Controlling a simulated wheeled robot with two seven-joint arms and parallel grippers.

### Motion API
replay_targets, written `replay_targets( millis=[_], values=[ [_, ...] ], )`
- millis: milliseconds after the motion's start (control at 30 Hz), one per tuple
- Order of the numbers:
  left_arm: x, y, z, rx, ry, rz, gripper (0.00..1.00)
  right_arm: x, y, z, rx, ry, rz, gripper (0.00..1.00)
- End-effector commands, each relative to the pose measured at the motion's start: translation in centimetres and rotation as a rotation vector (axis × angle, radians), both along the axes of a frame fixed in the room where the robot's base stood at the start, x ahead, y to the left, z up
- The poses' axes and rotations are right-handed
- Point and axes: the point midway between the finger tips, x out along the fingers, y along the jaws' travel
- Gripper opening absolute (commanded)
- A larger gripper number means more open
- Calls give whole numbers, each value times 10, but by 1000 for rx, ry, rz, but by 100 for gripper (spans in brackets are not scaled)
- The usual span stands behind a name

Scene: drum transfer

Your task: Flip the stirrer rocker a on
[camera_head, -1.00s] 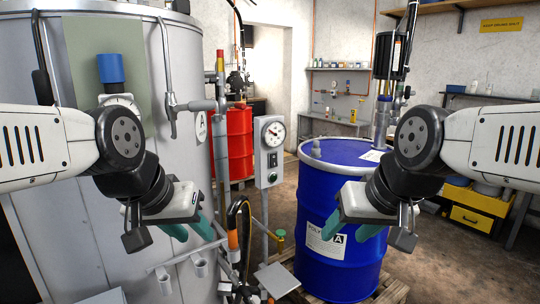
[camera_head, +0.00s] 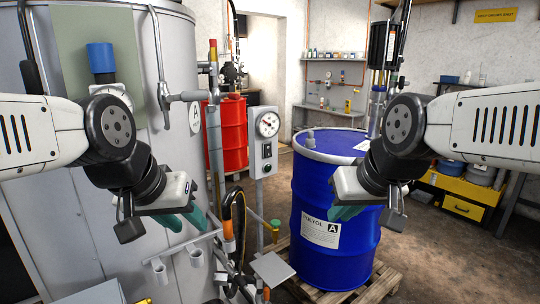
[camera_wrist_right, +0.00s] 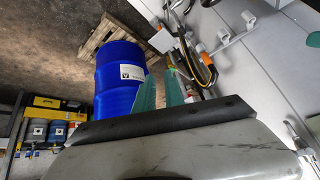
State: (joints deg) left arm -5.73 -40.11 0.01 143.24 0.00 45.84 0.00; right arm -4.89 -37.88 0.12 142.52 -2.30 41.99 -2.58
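A grey control box (camera_head: 264,143) on a post stands between the tank and the blue drum. It carries a round gauge (camera_head: 267,124), a small dark switch (camera_head: 267,150) below it and a round knob (camera_head: 267,168) lower down. The switch is too small to tell its position or read its label. My left gripper (camera_head: 184,219) is in front of the tank, left of and below the box, open and empty. My right gripper (camera_head: 350,212) is in front of the blue drum, right of the box. Its green fingers stand apart and empty in the right wrist view (camera_wrist_right: 161,92).
The blue drum (camera_head: 318,190) stands on a wooden pallet (camera_head: 375,287). A large grey tank (camera_head: 75,215) fills the left. A hose (camera_head: 236,200) and a grey plate (camera_head: 272,268) are at the front middle. A red drum (camera_head: 233,135) stands behind.

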Motion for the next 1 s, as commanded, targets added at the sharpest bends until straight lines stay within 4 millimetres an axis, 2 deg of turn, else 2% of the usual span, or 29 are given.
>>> replay_targets(
  millis=[167, 300, 433, 600, 700, 800, 1000],
  values=[
    [0, 0, 0, 0, 0, 0, 36, 73, -26, 8, -216, -152, 123, 0],
    [0, 0, 0, 0, 0, 0, 36, 143, -42, 15, -447, -310, 297, 0],
    [0, 0, 0, 0, 0, 0, 36, 203, -44, 18, -644, -455, 481, 0],
    [0, 0, 0, 0, 0, 0, 36, 266, -31, 9, -861, -658, 737, 0],
    [0, 0, 0, 0, 0, 0, 36, 293, -17, -1, -963, -793, 885, 0],
    [0, 0, 0, 0, 0, 0, 36, 309, -1, -13, -1039, -927, 1009, 0],
    [0, 0, 0, 0, 0, 0, 36, 319, 23, -31, -1119, -1143, 1152, 0]
  ],
)
